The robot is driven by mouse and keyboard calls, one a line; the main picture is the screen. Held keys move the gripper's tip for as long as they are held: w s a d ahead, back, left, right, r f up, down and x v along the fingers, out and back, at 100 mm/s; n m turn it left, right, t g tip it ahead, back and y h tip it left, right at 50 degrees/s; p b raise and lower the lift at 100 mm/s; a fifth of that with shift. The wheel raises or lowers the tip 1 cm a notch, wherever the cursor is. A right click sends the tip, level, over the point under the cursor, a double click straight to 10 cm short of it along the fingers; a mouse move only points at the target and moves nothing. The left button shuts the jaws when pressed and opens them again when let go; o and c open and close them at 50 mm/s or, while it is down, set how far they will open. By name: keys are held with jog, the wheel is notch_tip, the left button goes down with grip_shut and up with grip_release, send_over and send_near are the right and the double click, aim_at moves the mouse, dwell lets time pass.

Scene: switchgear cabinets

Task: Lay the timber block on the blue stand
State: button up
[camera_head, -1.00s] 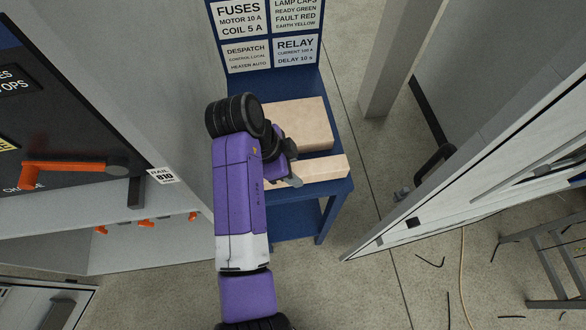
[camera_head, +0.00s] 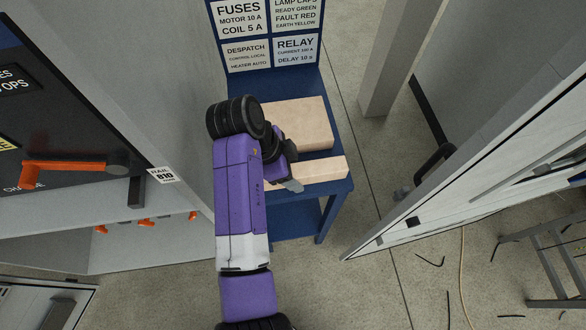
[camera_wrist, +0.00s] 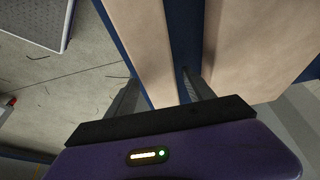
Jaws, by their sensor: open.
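Two pale timber blocks lie on the blue stand (camera_head: 335,194). The wider block (camera_head: 300,124) is at the back, and a narrower block (camera_head: 320,170) lies flat near the front edge. My gripper (camera_head: 283,180) is at the left part of the narrow block, and my arm hides that end. In the wrist view my open gripper (camera_wrist: 160,95) has one finger on each side of the narrow block (camera_wrist: 145,45). The right finger is in the gap beside the wider block (camera_wrist: 262,45). I cannot tell whether the fingers touch the timber.
A sign board (camera_head: 268,38) stands at the back of the stand. A grey cabinet with an orange handle (camera_head: 75,172) is at the left. An open white cabinet door (camera_head: 470,170) is at the right, with a step frame (camera_head: 555,255) beyond. Thin cables lie on the floor.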

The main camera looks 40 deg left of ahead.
jog(key=v, duration=1.2)
jog(key=shift+d+f, duration=0.1)
